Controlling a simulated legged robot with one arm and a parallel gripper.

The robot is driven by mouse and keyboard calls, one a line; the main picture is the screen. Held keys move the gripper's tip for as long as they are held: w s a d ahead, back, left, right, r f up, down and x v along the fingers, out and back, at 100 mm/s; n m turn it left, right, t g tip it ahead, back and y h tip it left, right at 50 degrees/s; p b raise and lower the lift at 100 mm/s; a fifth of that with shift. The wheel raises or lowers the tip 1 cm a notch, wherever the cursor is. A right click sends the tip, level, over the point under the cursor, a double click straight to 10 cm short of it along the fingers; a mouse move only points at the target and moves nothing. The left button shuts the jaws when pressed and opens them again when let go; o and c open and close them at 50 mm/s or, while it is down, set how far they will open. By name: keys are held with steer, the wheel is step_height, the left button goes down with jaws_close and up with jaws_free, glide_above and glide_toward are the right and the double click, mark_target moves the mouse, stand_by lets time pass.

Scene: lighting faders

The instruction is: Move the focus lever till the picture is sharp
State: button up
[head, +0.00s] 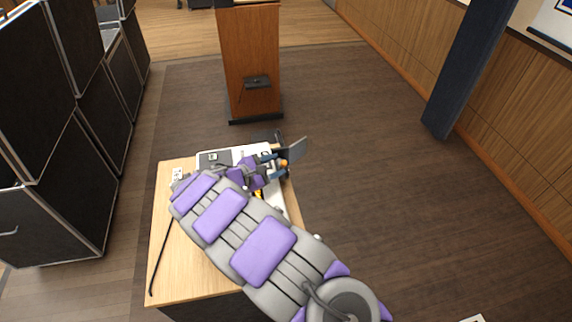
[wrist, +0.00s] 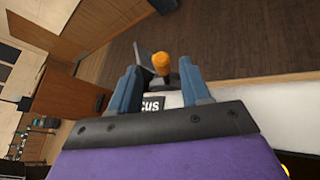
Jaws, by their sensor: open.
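The focus lever has an orange knob (wrist: 160,60), which shows in the wrist view between the two blue fingers of my gripper (wrist: 158,88). The fingers stand apart on either side of the knob, and I see a gap on both sides. A black label reading "cus" (wrist: 152,104) lies just below the knob, partly hidden by my gripper. In the head view, my gripper (head: 278,162) is over the white projector (head: 237,153) on the wooden table, with the orange knob (head: 284,163) at its fingers. My arm hides much of the projector.
The wooden table (head: 165,230) has a black cable (head: 160,255) at its left and a small white box (head: 178,174) near the projector. A wooden lectern (head: 250,62) stands beyond. Black cases (head: 62,195) line the left.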

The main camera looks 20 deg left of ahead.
mark_target(281, 164)
steer(key=x, duration=0.4)
steer(key=shift+w+d+b, duration=0.1)
steer(key=shift+d+b, duration=0.1)
steer(key=shift+b, duration=0.2)
steer(key=shift+w+d+f, duration=0.15)
steer(key=shift+w+d, duration=0.3)
steer(key=shift+w, duration=0.1)
steer(key=shift+a, duration=0.15)
steer(key=shift+c, duration=0.2)
steer(key=shift+c, duration=0.7)
jaws_close()
